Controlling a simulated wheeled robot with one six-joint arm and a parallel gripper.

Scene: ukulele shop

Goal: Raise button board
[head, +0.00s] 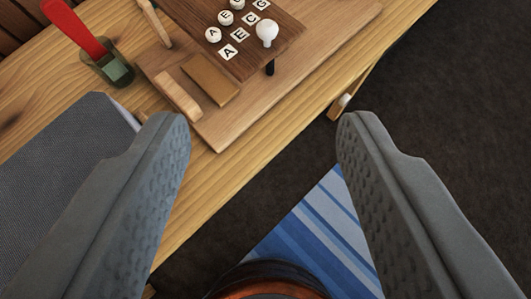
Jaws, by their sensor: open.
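The button board, a dark brown wooden panel (192,14), lies at the top of the view, cut off by the top edge. It carries round white lettered buttons (213,34), square white letter tiles (228,52) and a white knob (267,32) near its right corner. A short black peg (270,68) shows at its lower edge. It rests on a larger, lighter wooden base (213,128). My gripper (262,122) is open and empty, its two grey fingers wide apart. In the picture, its tips are below the board and apart from it.
A brown block (210,78) and a pale wooden piece (178,97) sit on the base's left part. A glass (116,70) with a red-handled tool (75,28) and a grey fabric-covered thing (60,165) stand left on the wooden table (205,190). Dark floor and a blue striped rug (318,240) lie right.

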